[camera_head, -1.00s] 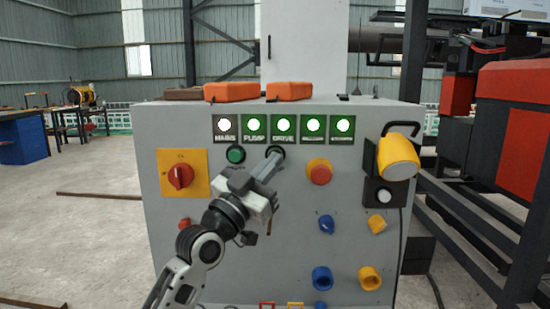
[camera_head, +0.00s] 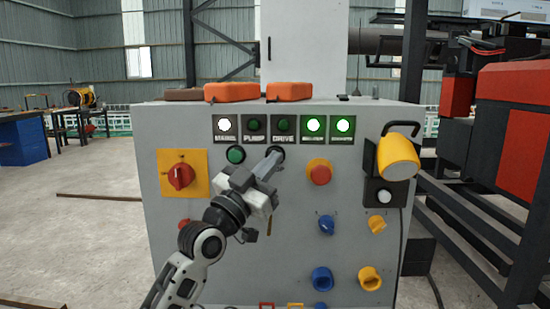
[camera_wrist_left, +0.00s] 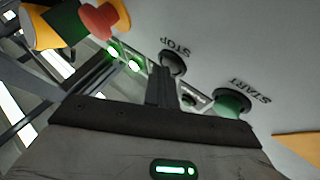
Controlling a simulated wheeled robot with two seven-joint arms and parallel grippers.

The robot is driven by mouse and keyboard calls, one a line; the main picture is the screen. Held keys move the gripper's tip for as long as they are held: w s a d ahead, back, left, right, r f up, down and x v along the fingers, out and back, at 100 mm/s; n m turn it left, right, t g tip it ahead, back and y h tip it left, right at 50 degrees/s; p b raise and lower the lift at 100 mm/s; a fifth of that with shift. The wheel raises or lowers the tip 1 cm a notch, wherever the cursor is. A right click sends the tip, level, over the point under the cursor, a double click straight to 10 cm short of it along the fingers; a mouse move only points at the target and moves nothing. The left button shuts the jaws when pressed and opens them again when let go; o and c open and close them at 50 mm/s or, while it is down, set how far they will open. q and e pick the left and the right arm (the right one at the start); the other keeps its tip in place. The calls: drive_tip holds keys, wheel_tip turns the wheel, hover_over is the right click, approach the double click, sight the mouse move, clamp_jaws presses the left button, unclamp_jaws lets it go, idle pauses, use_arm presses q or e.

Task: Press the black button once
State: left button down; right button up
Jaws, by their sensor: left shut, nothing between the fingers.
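The black button (camera_head: 277,150) is on the front of the grey control cabinet (camera_head: 285,215), right of the green button (camera_head: 235,155). In the left wrist view the black button (camera_wrist_left: 174,61) is marked STOP and the green button (camera_wrist_left: 232,103) is marked START. My left gripper (camera_head: 273,160) is shut and empty, and its fingertips are right at the black button, partly covering it. In the left wrist view the fingertips (camera_wrist_left: 161,70) show beside the button; I cannot tell whether they touch it.
A red emergency button (camera_head: 319,172), a red rotary switch (camera_head: 180,177) and a yellow lamp-like unit (camera_head: 398,157) stick out nearby.

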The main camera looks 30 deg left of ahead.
use_arm(q)
drive_tip(key=shift+s, duration=0.1)
drive_tip(key=shift+s+d+f+p, duration=0.1)
drive_tip(key=shift+s+d+p, duration=0.45)
drive_tip(key=shift+s, duration=0.4)
drive_tip(key=s+d, duration=0.1)
drive_tip(key=s+p, duration=0.1)
drive_tip(key=s, duration=0.1)
drive_tip(key=s+d, duration=0.1)
drive_tip(key=shift+s+d+p, duration=0.15)
drive_tip(key=shift+d+p, duration=0.15)
drive_tip(key=shift+d, duration=0.05)
